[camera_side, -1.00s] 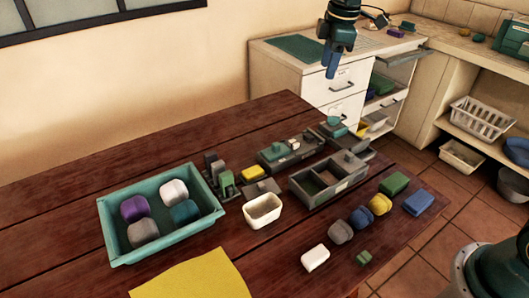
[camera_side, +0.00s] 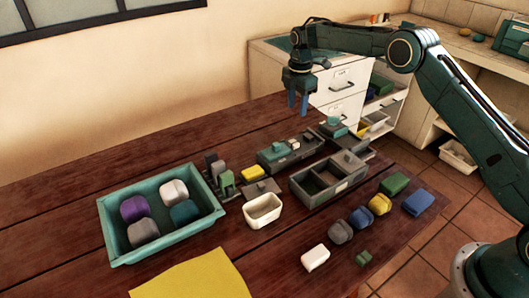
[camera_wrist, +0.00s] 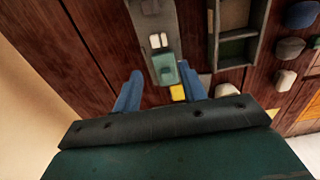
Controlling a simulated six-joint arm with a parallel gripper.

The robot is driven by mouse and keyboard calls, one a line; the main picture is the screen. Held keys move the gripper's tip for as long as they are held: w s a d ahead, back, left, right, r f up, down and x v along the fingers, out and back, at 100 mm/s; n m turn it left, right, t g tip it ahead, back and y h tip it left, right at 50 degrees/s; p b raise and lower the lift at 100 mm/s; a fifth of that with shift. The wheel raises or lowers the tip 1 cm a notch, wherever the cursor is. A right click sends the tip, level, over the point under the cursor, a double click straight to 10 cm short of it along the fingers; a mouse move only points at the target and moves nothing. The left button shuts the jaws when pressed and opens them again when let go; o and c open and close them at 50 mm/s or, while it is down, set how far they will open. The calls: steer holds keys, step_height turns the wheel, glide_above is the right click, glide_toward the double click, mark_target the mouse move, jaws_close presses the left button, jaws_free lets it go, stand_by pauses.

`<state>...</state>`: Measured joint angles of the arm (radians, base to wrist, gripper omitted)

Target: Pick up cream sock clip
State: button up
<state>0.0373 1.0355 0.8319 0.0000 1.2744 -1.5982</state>
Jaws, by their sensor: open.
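Small cream pieces, which look like the cream sock clip, sit in a narrow grey tray (camera_side: 305,150); one cream piece (camera_side: 294,145) shows in the side view, and two cream bars (camera_wrist: 159,41) lie side by side in the wrist view. A green block (camera_wrist: 164,68) is beside them in the same tray. My gripper (camera_side: 298,104) is open and empty, above the table behind the tray. In the wrist view its blue fingers (camera_wrist: 160,70) stand apart on either side of the tray's green end, with the cream bars beyond the fingertips.
A divided grey box (camera_side: 328,178), a cream cup (camera_side: 262,210) and a yellow block (camera_side: 253,173) stand close by. A teal tray (camera_side: 112,236) holds several rounded bundles. More bundles line the table's right side. A yellow cloth (camera_side: 195,280) lies in front.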

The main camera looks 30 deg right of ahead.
glide_above(294, 142)
steer(key=shift+f, duration=4.35)
steer(key=shift+f, duration=0.1)
steer(key=shift+w+f, duration=0.1)
steer(key=shift+f, duration=2.4)
steer(key=c, duration=0.7)
